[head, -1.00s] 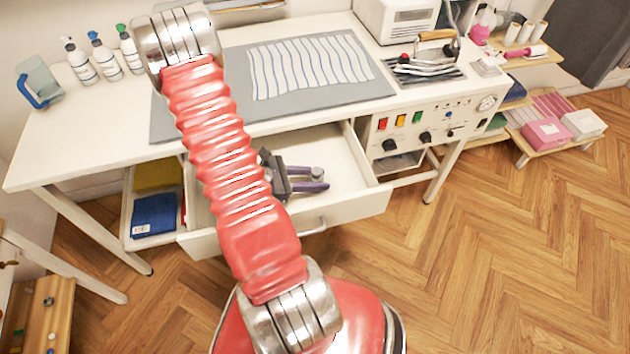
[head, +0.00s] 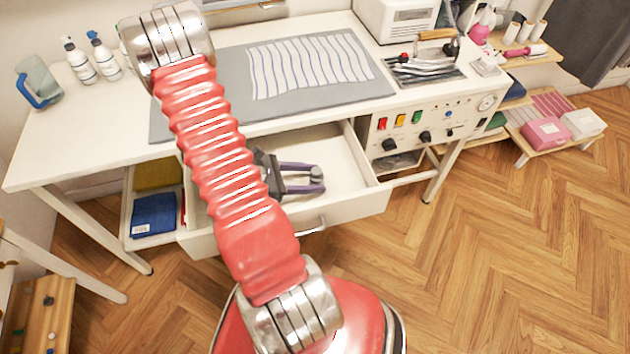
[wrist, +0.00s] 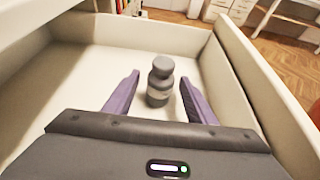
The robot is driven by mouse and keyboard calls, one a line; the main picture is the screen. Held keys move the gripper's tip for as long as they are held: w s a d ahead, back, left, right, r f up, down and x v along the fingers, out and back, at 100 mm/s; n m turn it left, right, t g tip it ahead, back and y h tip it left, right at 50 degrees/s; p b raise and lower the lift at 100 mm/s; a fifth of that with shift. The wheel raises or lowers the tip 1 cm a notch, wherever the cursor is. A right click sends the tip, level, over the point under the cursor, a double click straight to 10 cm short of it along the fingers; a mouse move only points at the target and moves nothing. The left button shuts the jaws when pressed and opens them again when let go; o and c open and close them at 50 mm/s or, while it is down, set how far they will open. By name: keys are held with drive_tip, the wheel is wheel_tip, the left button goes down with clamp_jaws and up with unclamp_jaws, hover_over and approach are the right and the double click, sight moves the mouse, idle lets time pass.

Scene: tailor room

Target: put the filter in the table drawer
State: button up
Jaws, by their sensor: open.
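The filter, a small grey bottle-shaped canister with a pale band (wrist: 160,82), stands upright on the floor of the open table drawer (head: 345,213). My gripper (head: 318,177) is inside the drawer with its purple fingers spread. In the wrist view the fingers of my gripper (wrist: 159,78) lie to either side of the filter, with a visible gap on each side. In the head view only a small part of the filter shows between the fingertips, and my arm hides the drawer's left part.
The white table (head: 95,135) above the drawer bears a grey mat (head: 225,70), an iron (head: 440,45) and pump bottles. A control panel (head: 425,125) is right of the drawer. Folded cloths (head: 155,213) lie on a shelf at left. The drawer's right part is empty.

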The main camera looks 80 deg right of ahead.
drive_tip(key=v, duration=1)
drive_tip(key=shift+w+r, duration=0.1)
drive_tip(key=shift+w, duration=0.1)
idle(0.4)
drive_tip(key=shift+w+a+r, duration=0.3)
drive_tip(key=shift+w+r, duration=0.05)
drive_tip(key=w+a+r+m+t+y, duration=0.2)
drive_tip(key=a+r+t, duration=0.3)
drive_tip(key=a+r, duration=0.3)
drive_tip(key=w+a+r+m+t+y, duration=0.2)
drive_tip(key=w+a+r+t, duration=0.3)
drive_tip(key=a+r, duration=0.4)
drive_tip(key=w+a+r+m+t+y, duration=0.2)
drive_tip(key=a+r+t, duration=0.5)
drive_tip(key=a, duration=1)
wheel_tip(320, 180, up, 2)
drive_tip(key=shift+w+a+y, duration=0.2)
drive_tip(key=shift+w+y, duration=0.3)
drive_tip(key=shift+w, duration=0.7)
